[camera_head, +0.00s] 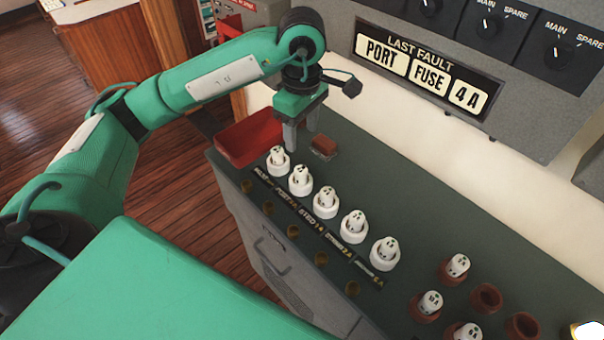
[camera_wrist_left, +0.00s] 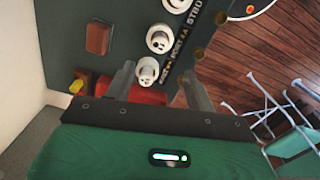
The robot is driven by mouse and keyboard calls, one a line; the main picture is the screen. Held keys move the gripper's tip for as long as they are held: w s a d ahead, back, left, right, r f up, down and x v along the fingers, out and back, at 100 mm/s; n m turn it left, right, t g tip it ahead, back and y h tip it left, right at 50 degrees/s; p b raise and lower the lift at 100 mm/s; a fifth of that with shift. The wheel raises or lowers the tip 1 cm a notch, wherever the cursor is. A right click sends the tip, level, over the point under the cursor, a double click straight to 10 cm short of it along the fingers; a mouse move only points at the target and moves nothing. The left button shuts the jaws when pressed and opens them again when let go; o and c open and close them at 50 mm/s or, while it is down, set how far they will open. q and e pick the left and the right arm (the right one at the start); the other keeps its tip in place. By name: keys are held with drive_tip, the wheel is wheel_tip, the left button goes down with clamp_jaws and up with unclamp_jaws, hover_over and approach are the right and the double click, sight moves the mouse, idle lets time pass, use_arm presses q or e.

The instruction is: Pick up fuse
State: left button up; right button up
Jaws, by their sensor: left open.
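Several white fuses stand upright in white round holders in a row along the bench top, from the end fuse (camera_head: 278,160) to the near fuse (camera_head: 385,252). Labels run beside the row. My left gripper (camera_head: 302,138) is open and empty, pointing down above the bench by the row's far end. In the left wrist view its fingers (camera_wrist_left: 160,88) frame the end fuse (camera_wrist_left: 146,72) and part of a red tray (camera_wrist_left: 145,95). More fuses (camera_head: 457,266) sit in red-brown sockets at the right. My right gripper is not in view.
The red tray (camera_head: 248,138) lies at the bench's left end. A small red-brown block (camera_head: 324,146) sits behind the row. Empty sockets (camera_head: 486,298) are at the right.

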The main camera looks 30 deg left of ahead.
use_arm(q)
drive_tip(key=p, duration=0.1)
hover_over(301, 169)
wheel_tip(301, 169, down, 7)
drive_tip(key=shift+s+d+f, duration=0.1)
drive_tip(key=shift+f+p, duration=0.55)
drive_tip(key=shift+p, duration=0.15)
wheel_tip(301, 169, down, 3)
drive_tip(key=shift+f+p, duration=0.1)
drive_tip(key=shift+p, duration=0.6)
drive_tip(key=shift+f, duration=0.4)
drive_tip(key=shift+c, duration=0.2)
drive_tip(key=c, duration=1)
